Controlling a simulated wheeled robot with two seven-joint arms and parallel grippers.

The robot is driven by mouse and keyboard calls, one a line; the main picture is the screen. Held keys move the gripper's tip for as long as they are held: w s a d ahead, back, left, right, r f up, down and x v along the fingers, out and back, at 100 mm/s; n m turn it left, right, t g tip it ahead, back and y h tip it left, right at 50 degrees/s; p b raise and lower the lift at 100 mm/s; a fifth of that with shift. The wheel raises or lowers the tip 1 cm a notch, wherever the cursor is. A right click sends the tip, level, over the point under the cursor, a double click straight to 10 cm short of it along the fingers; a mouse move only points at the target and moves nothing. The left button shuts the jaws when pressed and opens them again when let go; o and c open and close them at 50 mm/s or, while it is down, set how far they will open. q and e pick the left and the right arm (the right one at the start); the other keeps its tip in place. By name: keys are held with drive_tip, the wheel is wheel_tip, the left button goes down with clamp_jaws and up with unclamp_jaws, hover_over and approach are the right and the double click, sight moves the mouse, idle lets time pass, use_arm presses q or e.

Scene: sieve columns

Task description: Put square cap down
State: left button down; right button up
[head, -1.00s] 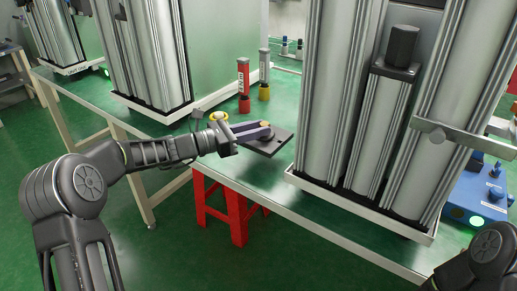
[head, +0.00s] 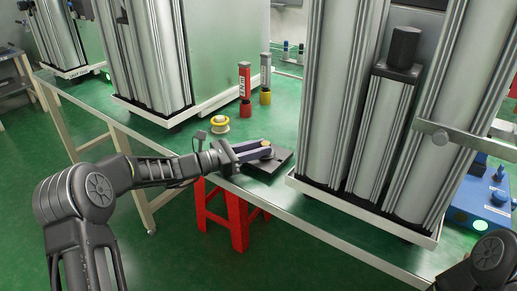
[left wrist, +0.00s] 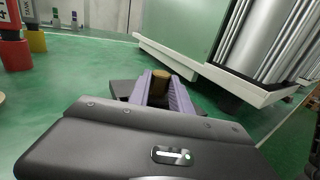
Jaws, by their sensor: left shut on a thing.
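The square cap (head: 281,161) is a flat dark plate with a brass knob. In the head view it is low over the green table, near its front edge and left of the big column unit. My left gripper (head: 267,151) is shut on the cap's knob with its purple fingers. In the left wrist view the brass knob (left wrist: 161,84) sits between the fingers, and part of the dark plate (left wrist: 122,88) shows beside them. I cannot tell whether the plate touches the table. My right gripper is out of view.
The column unit (head: 365,120) stands close to the cap's right. A yellow ring-shaped item (head: 220,125), a red bottle (head: 245,82) and a grey-yellow bottle (head: 265,78) stand farther back. A red stool (head: 238,220) is below the table edge. A blue device (head: 482,200) is at right.

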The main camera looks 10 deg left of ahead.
use_arm(q)
drive_tip(key=shift+f+b, duration=0.35)
drive_tip(key=shift+f, duration=0.2)
drive_tip(key=c, duration=1.2)
unclamp_jaws()
drive_tip(key=shift+o, duration=0.2)
drive_tip(key=shift+r, duration=0.3)
drive_tip(key=shift+r+p, duration=0.45)
drive_tip(key=shift+p, duration=0.05)
drive_tip(key=v, duration=1.2)
drive_tip(key=shift+s+f+p, duration=0.1)
drive_tip(key=shift+f+p, duration=0.1)
drive_tip(key=shift+p, duration=0.1)
